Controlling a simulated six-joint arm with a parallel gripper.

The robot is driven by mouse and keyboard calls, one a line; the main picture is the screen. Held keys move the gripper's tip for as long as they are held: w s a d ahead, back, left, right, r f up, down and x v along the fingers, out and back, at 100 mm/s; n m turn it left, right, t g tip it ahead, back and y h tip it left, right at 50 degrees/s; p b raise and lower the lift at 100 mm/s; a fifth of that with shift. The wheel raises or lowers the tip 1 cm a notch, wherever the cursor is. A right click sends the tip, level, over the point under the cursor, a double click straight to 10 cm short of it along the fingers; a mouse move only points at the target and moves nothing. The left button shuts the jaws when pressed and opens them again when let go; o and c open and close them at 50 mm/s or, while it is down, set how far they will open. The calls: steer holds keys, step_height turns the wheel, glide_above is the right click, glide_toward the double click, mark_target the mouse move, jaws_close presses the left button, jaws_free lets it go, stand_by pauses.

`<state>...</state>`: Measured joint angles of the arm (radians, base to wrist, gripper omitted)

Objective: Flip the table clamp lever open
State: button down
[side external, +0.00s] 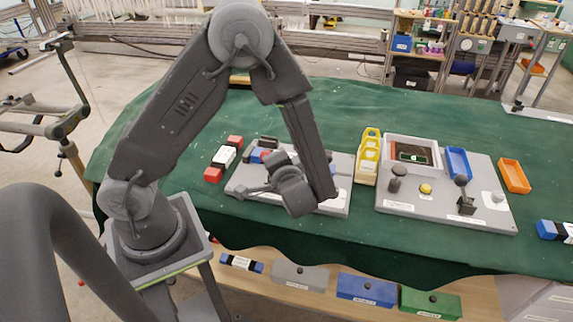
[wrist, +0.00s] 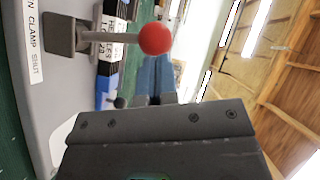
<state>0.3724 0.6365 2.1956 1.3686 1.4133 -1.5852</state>
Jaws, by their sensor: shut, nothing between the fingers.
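The clamp lever is a grey rod with a red ball knob (wrist: 155,38) on a dark grey base block (wrist: 60,33), in the upper part of the wrist view. The rod stands out from the grey board (wrist: 42,120). A label beside the block reads "CLAMP SHUT", its start cut off. My gripper (wrist: 156,62) is shut and empty; its blue-grey fingers point up toward the knob, just below it in the picture. Whether they touch the knob cannot be told. In the side view my wrist is over the left grey board (side external: 335,203) and hides the lever and fingertips.
A black, white and blue labelled block (wrist: 108,60) lies behind the lever. In the side view, a yellow rack (side external: 368,155) and a second board (side external: 420,205) with knobs and trays stand to the right. Red and white blocks (side external: 223,157) lie left. Green cloth is clear behind.

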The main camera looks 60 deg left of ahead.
steer(key=shift+s+a+n+h, duration=0.4)
steer(key=shift+s+a, duration=1)
steer(key=shift+s+a+f, duration=0.15)
steer(key=shift+s, duration=0.05)
steer(key=d+r, duration=0.6)
steer(key=d, duration=0.5)
steer(key=shift+s+d+r, duration=0.3)
steer(key=shift+s+d, duration=0.1)
steer(key=shift+s, duration=0.05)
